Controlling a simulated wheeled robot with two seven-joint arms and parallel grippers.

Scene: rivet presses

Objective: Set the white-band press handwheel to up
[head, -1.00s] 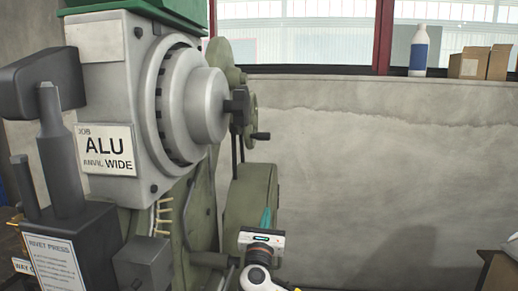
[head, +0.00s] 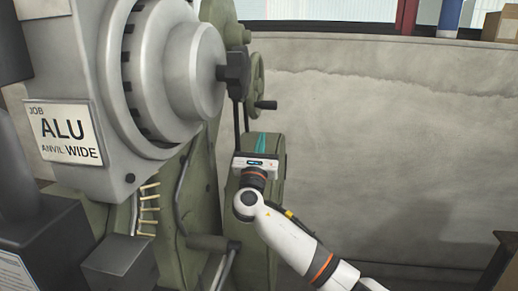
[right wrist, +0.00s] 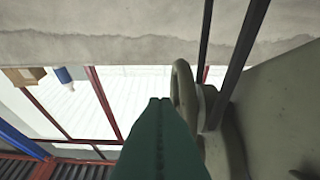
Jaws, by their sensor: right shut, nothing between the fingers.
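A green handwheel (head: 257,78) with a dark crank handle (head: 266,105) is on the side of the large green press in the head view. I see no white band on this press. A pale green rim, likely this handwheel (right wrist: 180,78), stands just right of the fingers in the right wrist view. My right gripper (head: 260,135) has teal fingers pointing up, a little below the handwheel in the head view. Its fingers (right wrist: 160,101) are together and empty; I cannot tell whether they touch the wheel. My left gripper is out of view.
The press's grey round head (head: 180,75) and its ALU sign (head: 68,138) fill the left. A concrete wall (head: 390,130) stands behind, with a blue bottle (head: 449,17) and a cardboard box (head: 502,26) on its ledge. Free room lies right of my right arm.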

